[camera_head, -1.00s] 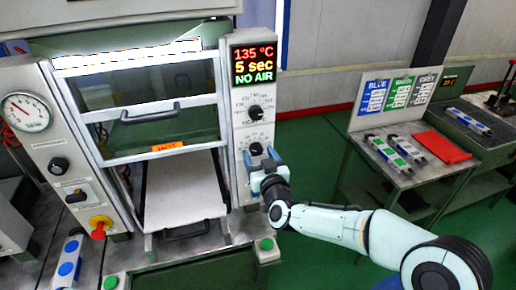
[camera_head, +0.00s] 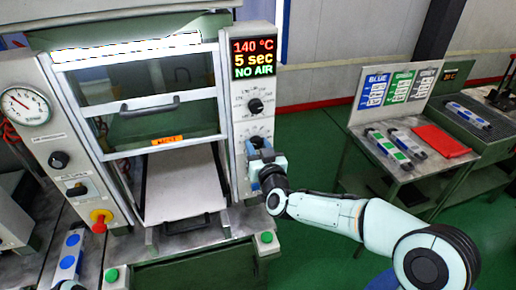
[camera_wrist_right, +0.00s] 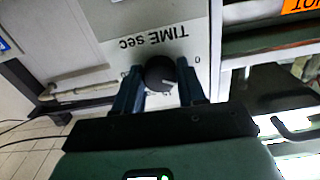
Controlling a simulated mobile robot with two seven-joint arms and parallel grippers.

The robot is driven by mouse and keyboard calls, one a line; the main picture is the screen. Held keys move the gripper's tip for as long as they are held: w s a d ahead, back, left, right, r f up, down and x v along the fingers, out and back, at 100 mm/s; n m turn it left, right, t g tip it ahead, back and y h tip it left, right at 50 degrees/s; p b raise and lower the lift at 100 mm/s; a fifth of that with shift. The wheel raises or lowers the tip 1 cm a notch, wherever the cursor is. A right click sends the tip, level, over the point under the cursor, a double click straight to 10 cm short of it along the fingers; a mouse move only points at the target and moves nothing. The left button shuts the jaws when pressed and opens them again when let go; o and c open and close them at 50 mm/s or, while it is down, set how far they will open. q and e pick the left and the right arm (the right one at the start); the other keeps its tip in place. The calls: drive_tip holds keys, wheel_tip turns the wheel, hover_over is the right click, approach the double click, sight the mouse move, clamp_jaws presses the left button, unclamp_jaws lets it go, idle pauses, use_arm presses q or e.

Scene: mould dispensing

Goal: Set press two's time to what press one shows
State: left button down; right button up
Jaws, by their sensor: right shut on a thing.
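The press before me has a display (camera_head: 253,58) reading 140 °C, 5 sec and NO AIR. Below it is a black upper knob (camera_head: 256,106) with a numbered dial. In the right wrist view the time knob (camera_wrist_right: 159,73), black with a light mark, sits under the words TIME sec. The fingers of my right gripper (camera_wrist_right: 160,82) are on either side of it, shut on it. I cannot tell which press number this is.
A round gauge (camera_head: 26,106) and an emergency stop (camera_head: 100,217) are on the press's left panel. A side table (camera_head: 400,185) at right holds moulds and a red cloth (camera_head: 440,141). The green floor (camera_head: 315,150) between is clear.

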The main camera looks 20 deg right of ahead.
drive_tip(key=m+b, duration=0.2)
drive_tip(key=shift+f+b, duration=0.1)
drive_tip(key=shift+b, duration=0.2)
use_arm(q)
drive_tip(key=s+f+b, duration=0.2)
drive_tip(key=s+f, duration=0.2)
drive_tip(key=f, duration=0.2)
drive_tip(key=shift+f+g, duration=0.3)
use_arm(e)
drive_tip(key=shift+m, duration=1.7)
use_arm(q)
drive_tip(key=shift+s, duration=0.1)
use_arm(e)
drive_tip(key=o, duration=1.1)
drive_tip(key=shift+a, duration=0.1)
drive_tip(key=shift+c, duration=0.2)
use_arm(q)
drive_tip(key=f+b, duration=0.1)
drive_tip(key=s+f+b, duration=0.1)
drive_tip(key=f+b, duration=0.1)
drive_tip(key=shift+s+f, duration=0.1)
drive_tip(key=shift+f, duration=0.05)
use_arm(e)
drive_tip(key=s, duration=1.3)
drive_tip(key=shift+s+d, duration=0.2)
drive_tip(key=shift+d, duration=0.05)
